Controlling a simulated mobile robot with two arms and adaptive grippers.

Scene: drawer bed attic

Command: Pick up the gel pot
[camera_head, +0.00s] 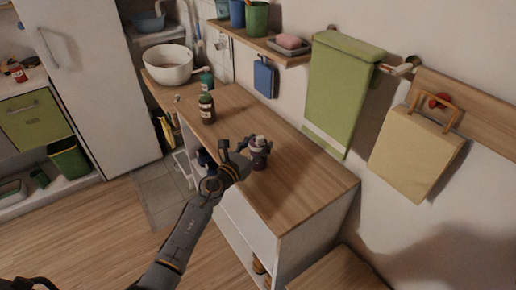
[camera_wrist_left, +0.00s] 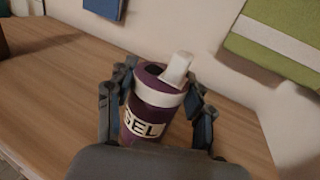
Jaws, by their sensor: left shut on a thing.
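The gel pot (camera_head: 259,155) is a small purple pot with a white band and a white spout, on or just above the wooden cabinet top (camera_head: 305,178). In the left wrist view the gel pot (camera_wrist_left: 150,110) shows "GEL" lettering and leans a little. My left gripper (camera_head: 246,152) reaches it from the left in the head view. Its fingers stand on both sides of the pot in the left wrist view (camera_wrist_left: 155,100), shut on it. The pot's base is hidden in the wrist view, so I cannot tell whether it touches the top. My right gripper is not in view.
A dark bottle (camera_head: 207,108) and a teal bottle (camera_head: 207,80) stand farther back on the cabinet top, near a white bowl (camera_head: 168,65). A green towel (camera_head: 342,90) and a beige bag (camera_head: 416,148) hang on the wall. The cabinet top's front right is clear.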

